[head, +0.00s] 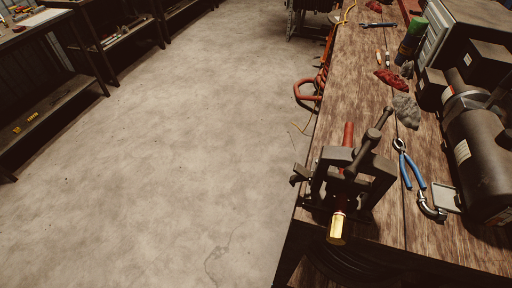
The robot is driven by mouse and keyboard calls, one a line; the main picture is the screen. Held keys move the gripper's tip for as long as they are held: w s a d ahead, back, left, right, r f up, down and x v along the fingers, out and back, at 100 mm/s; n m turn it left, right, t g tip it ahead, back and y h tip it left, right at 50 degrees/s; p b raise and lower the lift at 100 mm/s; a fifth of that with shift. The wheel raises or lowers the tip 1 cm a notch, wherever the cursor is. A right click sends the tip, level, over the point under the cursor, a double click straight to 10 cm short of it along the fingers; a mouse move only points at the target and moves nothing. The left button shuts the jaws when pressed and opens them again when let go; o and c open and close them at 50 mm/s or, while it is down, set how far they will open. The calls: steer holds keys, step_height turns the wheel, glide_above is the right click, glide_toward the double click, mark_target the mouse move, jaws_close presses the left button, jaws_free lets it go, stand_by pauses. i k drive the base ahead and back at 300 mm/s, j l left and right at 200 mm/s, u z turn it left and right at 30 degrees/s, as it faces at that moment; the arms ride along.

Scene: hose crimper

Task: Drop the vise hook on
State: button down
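The dark metal vise (376,180) stands at the front left edge of the wooden bench in the head view. A T-shaped screw handle (368,142) sticks up from its top, tilted to the right. A red hose (348,134) shows behind the vise, and a brass fitting (337,228) sticks out in front, in line with it. A small dark part (299,175) juts out at the vise's left side; I cannot tell if it is the hook or whether the hook is latched. My gripper is not in view.
Blue-handled pliers (409,170) and a metal pipe elbow (431,208) lie right of the vise on the bench (350,60). A large dark motor (478,145) stands farther right. The concrete floor (180,150) left is open.

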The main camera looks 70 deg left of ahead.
mark_target(303, 174)
steer(key=u, duration=1.25)
steer(key=j, duration=0.1)
